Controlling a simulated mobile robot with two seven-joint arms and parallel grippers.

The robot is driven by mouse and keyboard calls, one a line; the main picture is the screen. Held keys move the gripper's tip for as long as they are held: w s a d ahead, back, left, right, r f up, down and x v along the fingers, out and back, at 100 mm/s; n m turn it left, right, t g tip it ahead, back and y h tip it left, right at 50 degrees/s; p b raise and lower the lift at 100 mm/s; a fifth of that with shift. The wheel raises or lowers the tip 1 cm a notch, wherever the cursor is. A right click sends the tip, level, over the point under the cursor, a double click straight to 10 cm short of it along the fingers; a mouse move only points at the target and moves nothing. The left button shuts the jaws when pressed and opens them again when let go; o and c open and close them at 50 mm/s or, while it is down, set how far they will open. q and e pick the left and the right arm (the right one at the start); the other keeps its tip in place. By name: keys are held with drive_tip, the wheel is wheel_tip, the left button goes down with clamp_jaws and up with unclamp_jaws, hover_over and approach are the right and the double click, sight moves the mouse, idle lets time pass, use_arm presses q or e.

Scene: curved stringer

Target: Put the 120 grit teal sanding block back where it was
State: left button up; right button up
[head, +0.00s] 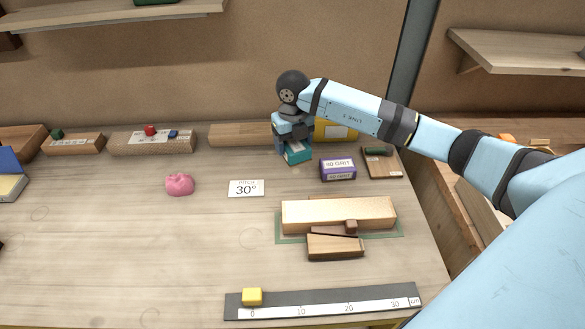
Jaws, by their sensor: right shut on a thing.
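The teal sanding block (298,153) is at the back of the bench, right of the middle. My right gripper (291,141) reaches in from the right, points down and is shut on it. The gripper hides the block's upper part, and its grit label is too small to read. I cannot tell whether the block touches the bench. A yellow block (337,131) with a pale label is behind, partly hidden by my right arm. My left gripper is not in view.
Wooden pieces (152,142) with small coloured blocks line the back edge. A long wooden beam (339,214) lies in front. A ruler (330,304) with a yellow cube (252,296) is nearest. The left front is mostly clear.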

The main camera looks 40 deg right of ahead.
sight(293, 178)
wheel_tip(293, 178, down, 10)
drive_tip(key=shift+r, duration=0.1)
idle(0.4)
drive_tip(key=shift+f, duration=0.25)
drive_tip(key=o, duration=0.9)
drive_tip(key=shift+r, duration=0.2)
wheel_tip(293, 178, up, 11)
drive_tip(key=shift+r+b, duration=0.1)
drive_tip(key=shift+b, duration=0.2)
drive_tip(key=shift+r, duration=0.45)
